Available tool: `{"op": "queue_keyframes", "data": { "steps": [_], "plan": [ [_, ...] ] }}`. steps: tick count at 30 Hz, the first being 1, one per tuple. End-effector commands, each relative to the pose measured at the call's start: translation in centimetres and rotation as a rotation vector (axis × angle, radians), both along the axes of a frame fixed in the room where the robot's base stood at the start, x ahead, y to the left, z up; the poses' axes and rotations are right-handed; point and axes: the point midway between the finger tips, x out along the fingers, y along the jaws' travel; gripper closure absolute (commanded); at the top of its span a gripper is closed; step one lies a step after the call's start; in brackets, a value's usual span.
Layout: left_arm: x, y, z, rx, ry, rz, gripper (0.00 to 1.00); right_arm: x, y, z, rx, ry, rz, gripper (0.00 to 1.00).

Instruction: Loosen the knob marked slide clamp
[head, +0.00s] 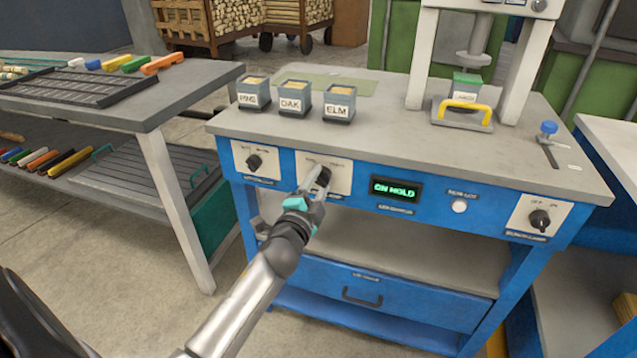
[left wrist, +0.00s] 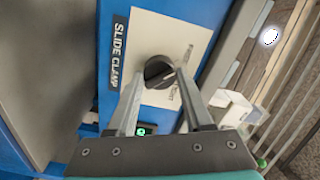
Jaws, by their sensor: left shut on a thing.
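The slide clamp knob (head: 324,176) is black and round, on a pale plate in the blue front of the bench, left of the display. In the left wrist view the knob (left wrist: 158,71) sits on its plate beside the label SLIDE CLAMP (left wrist: 118,52), which reads downward. My left gripper (head: 320,184) reaches up to the knob from below. In the left wrist view its two fingers (left wrist: 157,84) are closed on the knob's sides and hide part of it. The marks on the plate are too small to read. My right gripper is not in view.
A second knob (head: 254,162) is to the left, and another knob (head: 540,220) is at the far right. A display (head: 396,189) reads ON HOLD, with a white button (head: 459,206) beside it. PINE, OAK and ELM bins (head: 340,104) stand on the grey bench top (head: 400,135).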

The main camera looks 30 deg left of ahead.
Motion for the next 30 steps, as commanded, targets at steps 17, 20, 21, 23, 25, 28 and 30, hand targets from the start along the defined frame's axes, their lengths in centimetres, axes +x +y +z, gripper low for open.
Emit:
{"op": "queue_keyframes", "data": {
  "steps": [17, 20, 21, 23, 25, 28, 30],
  "plan": [
    [0.0, 0.0, 0.0, -0.004, -0.001, 0.0, 0.19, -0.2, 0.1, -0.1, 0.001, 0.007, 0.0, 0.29],
    [0.0, 0.0, 0.0, -0.003, -0.001, 0.0, 0.19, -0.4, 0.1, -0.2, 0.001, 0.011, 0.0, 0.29],
    [0.0, 0.0, 0.0, -0.003, -0.001, 0.0, 0.19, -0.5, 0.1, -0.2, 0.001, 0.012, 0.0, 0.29],
    [0.0, 0.0, 0.0, -0.003, -0.001, 0.0, 0.19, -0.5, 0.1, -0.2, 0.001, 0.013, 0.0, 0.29],
    [-0.1, -0.1, 0.0, -0.003, 0.0, 0.0, 0.19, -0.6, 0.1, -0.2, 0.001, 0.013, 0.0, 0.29],
    [-0.7, -0.2, 0.0, -0.004, 0.001, -0.001, 0.19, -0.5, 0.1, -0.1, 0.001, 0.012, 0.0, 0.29],
    [-1.5, -0.5, 0.0, -0.005, 0.0, -0.002, 0.19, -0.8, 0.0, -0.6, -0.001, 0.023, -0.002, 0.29]
  ]
}}
